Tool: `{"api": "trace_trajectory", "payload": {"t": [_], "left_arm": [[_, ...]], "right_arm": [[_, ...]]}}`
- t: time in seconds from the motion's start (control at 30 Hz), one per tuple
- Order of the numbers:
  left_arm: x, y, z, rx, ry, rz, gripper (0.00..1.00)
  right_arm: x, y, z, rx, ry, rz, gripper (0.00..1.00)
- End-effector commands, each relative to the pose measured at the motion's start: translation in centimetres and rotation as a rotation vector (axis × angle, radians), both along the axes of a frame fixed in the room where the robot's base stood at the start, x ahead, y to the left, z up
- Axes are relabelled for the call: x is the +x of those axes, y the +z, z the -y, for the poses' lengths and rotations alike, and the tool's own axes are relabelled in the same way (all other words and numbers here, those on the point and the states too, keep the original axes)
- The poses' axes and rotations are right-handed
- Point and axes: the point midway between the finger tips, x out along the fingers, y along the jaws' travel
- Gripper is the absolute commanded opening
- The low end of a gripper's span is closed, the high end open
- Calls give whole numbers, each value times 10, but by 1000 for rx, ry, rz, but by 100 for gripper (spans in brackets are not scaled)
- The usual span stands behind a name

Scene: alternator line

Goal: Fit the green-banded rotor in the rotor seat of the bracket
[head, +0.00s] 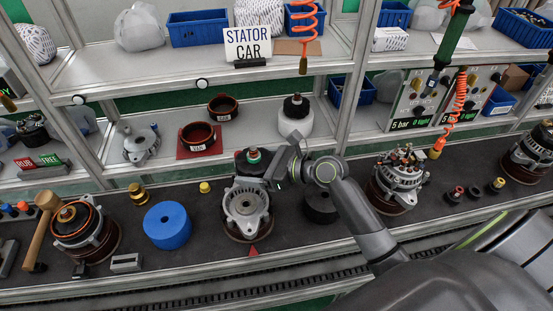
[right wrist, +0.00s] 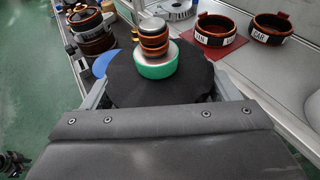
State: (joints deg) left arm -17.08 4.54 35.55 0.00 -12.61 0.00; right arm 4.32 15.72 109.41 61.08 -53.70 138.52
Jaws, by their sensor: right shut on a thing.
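The green-banded rotor (head: 254,156) is a dark, wide body with a green band and copper rings on its shaft. It also shows large in the right wrist view (right wrist: 155,70). My right gripper (head: 266,171) is shut on its dark body, with a finger on each side in the right wrist view. The grey metal bracket (head: 246,204) stands on the bench, just in front of and below the rotor in the head view. The right wrist view does not show the bracket's seat. My left gripper is not in view.
A blue roll (head: 167,225) stands left of the bracket, and a dark round part (head: 320,205) is close on its right. An assembled alternator (head: 398,185) stands further right. A shelf with copper-coloured rings (head: 198,138) runs behind. A red triangle (head: 253,251) marks the bench front.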

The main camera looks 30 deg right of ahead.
Motion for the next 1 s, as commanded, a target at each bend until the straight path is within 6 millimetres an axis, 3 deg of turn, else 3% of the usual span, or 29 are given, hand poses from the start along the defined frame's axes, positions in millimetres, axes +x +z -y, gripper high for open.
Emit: {"api": "trace_trajectory", "payload": {"t": [0.03,0.3,0.73,1.0], "left_arm": [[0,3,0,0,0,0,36],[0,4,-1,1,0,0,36],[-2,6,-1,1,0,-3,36],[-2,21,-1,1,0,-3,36]], "right_arm": [[0,11,-10,8,24,19,11],[-4,20,-29,5,89,30,11],[-4,21,-30,5,91,30,11],[-5,24,-30,6,91,28,11]]}}
